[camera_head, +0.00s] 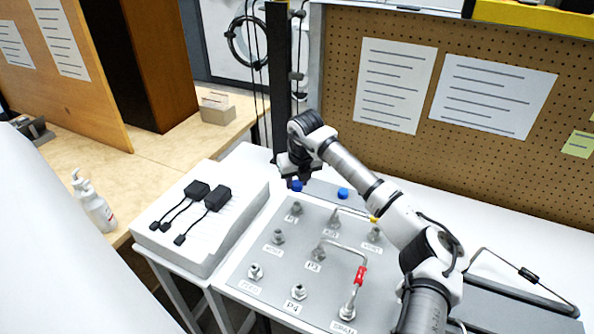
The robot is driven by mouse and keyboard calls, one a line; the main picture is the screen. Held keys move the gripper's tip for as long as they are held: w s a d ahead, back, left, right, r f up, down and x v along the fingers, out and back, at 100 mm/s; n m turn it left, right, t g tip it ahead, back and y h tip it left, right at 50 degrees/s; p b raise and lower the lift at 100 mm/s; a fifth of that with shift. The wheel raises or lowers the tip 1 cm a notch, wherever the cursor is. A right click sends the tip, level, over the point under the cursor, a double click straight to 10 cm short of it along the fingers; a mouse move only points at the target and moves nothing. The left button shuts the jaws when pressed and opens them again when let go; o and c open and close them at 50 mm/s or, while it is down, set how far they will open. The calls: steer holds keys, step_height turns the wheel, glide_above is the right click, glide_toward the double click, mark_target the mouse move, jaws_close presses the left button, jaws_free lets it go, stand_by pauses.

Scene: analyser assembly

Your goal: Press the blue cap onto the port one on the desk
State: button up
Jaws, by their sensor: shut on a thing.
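My gripper (296,180) is at the back left of the grey panel (240,278), pointing down. It is shut on a blue cap (296,187), which shows just below the fingers. A metal port (296,208) stands just in front of and below the held cap in the picture. Its small label appears to read P1, but it is hard to make out. The cap looks apart from this port; the exact height gap cannot be told. A second blue cap (343,193) sits to the right, behind the panel's ports.
Several other ports stand on the panel, including P3 (319,253) and P4 (298,291). A bent metal tube with a red tag (361,276) rises at the front right. Another tube with a yellow piece (373,219) lies behind it. A white box with black adapters (213,197) is left.

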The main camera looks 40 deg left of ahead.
mark_target(297, 208)
steer(key=shift+f+b, duration=1.55)
steer(key=shift+f, duration=1.3)
steer(key=shift+f+b, duration=1.05)
steer(key=shift+f, duration=0.15)
steer(key=o, duration=1)
steer(key=shift+o, duration=0.2)
steer(key=b+v, duration=0.2)
steer(key=v, duration=1.1)
steer(key=shift+r+b, duration=0.4)
steer(key=shift+s, duration=0.1)
